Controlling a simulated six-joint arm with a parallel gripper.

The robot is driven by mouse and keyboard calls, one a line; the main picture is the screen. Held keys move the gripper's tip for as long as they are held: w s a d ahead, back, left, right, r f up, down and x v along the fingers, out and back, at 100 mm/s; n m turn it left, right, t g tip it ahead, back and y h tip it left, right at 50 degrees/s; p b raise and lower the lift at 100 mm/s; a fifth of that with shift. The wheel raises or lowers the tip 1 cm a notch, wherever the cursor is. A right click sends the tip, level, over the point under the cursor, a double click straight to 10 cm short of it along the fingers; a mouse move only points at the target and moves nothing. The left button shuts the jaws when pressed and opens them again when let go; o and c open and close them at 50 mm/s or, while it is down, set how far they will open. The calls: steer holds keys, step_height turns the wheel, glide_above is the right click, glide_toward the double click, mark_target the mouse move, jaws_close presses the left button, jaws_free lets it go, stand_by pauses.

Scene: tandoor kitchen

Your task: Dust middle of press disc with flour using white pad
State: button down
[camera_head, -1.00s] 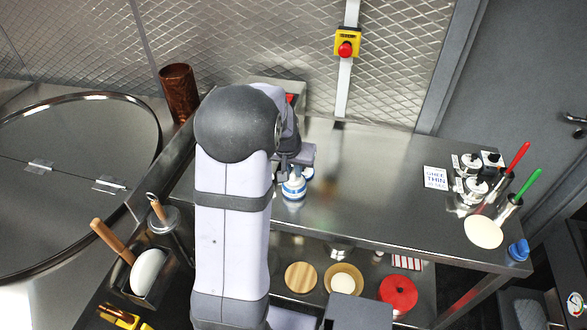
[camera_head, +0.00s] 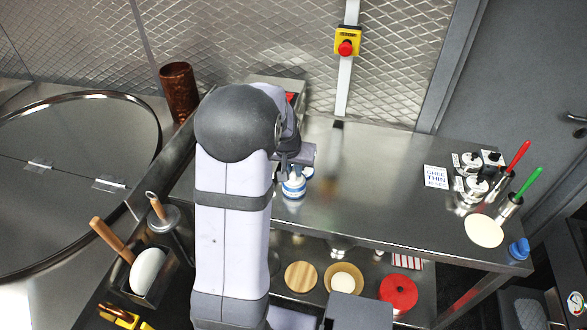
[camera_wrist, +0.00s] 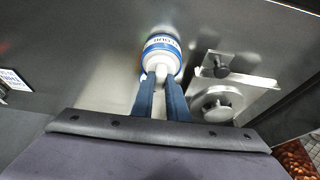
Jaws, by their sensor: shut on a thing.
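A blue-and-white striped flour pot (camera_head: 294,188) stands on the steel table just beyond my arm. It also shows in the wrist view (camera_wrist: 160,46), with lettering on its side. My gripper (camera_wrist: 161,72) is shut on a white knob-like piece, seemingly the white pad's grip (camera_wrist: 161,70), at the pot's mouth. The pad's underside is hidden, so I cannot tell whether it touches flour. A round metal disc (camera_wrist: 218,104), seemingly the press disc, lies to the right of the pot in the wrist view. My arm hides it in the head view.
A metal bracket with a dark knob (camera_wrist: 221,66) stands beside the disc. Small tins (camera_head: 472,180) and cups with red- and green-handled tools (camera_head: 509,205) stand at the table's right. A copper-brown vessel (camera_head: 179,93) stands at the back left. The table's middle is clear.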

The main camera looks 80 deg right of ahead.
mark_target(293, 172)
stand_by(0.7)
steer(key=shift+r+p, duration=2.75)
steer(key=shift+r, duration=0.75)
steer(key=shift+f, duration=0.15)
steer(key=w+a+f+n+t+y, duration=0.15)
steer(key=w+a+n, duration=0.35)
steer(key=w+a, duration=0.7)
steer(key=w+a+f+n+t, duration=0.2)
steer(key=w+a+n, duration=0.3)
steer(key=w+a, duration=0.75)
steer(key=w+a+n+y, duration=0.1)
steer(key=w+a+n, duration=0.3)
steer(key=a, duration=0.8)
steer(key=w+a+r+n+t+y+b, duration=0.1)
steer(key=w+a+n+y, duration=0.1)
steer(key=w+a+n, duration=0.2)
steer(key=w+a, duration=0.3)
steer(key=a, duration=0.5)
steer(key=shift+w+a+r, duration=0.25)
steer(key=shift+w+a, duration=0.1)
steer(key=shift+a, duration=0.05)
